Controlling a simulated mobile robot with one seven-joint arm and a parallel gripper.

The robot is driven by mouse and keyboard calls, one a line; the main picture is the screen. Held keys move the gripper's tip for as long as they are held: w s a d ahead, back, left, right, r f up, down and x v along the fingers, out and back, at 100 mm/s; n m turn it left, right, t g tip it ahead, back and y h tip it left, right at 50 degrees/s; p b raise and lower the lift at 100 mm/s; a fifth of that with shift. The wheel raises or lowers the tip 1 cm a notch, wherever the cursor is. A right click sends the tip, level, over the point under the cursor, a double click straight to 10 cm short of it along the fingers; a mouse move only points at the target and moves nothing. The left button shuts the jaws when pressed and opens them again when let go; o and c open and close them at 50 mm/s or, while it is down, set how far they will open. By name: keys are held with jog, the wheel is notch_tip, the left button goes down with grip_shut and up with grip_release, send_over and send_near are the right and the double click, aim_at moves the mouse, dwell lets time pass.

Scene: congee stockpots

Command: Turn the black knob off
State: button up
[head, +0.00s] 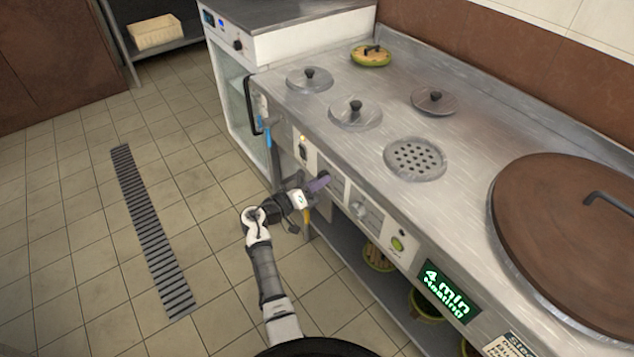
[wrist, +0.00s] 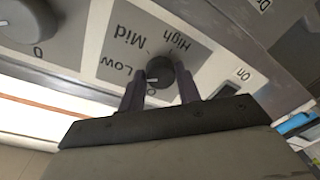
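The black knob (wrist: 161,71) shows in the wrist view on a grey dial plate marked Low, Mid and High, upside down in this view. A pale mark on its rim points toward the lower left, near a partly hidden 0 mark. My gripper (wrist: 160,78) has one purple finger on each side of the knob, with a narrow gap visible at least on the right. I cannot tell whether the left finger touches it. In the head view my gripper (head: 318,184) is at the stove's front panel and hides most of this knob.
A larger grey knob (wrist: 28,20) is beside the dial plate. The steel counter (head: 365,160) holds lidded pots.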

jog(key=c, duration=0.4)
jog(key=shift+c, duration=0.2)
jog(key=shift+n, duration=0.3)
jog(key=shift+r+n+g+p, duration=0.1)
jog(key=shift+n+g+p, duration=0.15)
jog(key=shift+n+p, duration=1.8)
jog(key=shift+r+n+g+p, duration=0.2)
jog(key=shift+n+p, duration=0.5)
jog(key=shift+n, duration=2.65)
jog(key=shift+f, duration=0.1)
jog(key=o, duration=1)
